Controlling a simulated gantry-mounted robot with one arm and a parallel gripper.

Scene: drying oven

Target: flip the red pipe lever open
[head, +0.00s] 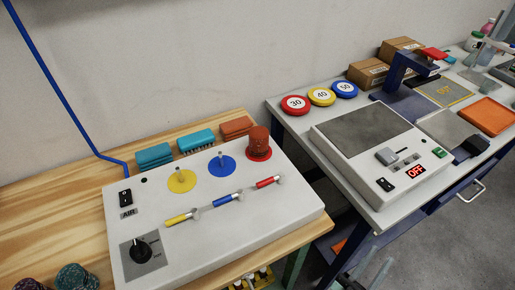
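The red pipe lever (268,182) is a short red handle on a thin metal pipe at the right end of the white air panel (250,226). It lies in line with the pipe, in a row with the blue lever (229,199) and the yellow lever (181,218). A red cylinder (259,141) stands on a red disc behind it.
Blue and yellow discs with upright pegs sit behind the levers. A black switch (125,198) and round knob (142,250) are at the panel's left. Teal and orange blocks line its back. A second table with a hotplate (375,142) stands right, past a gap.

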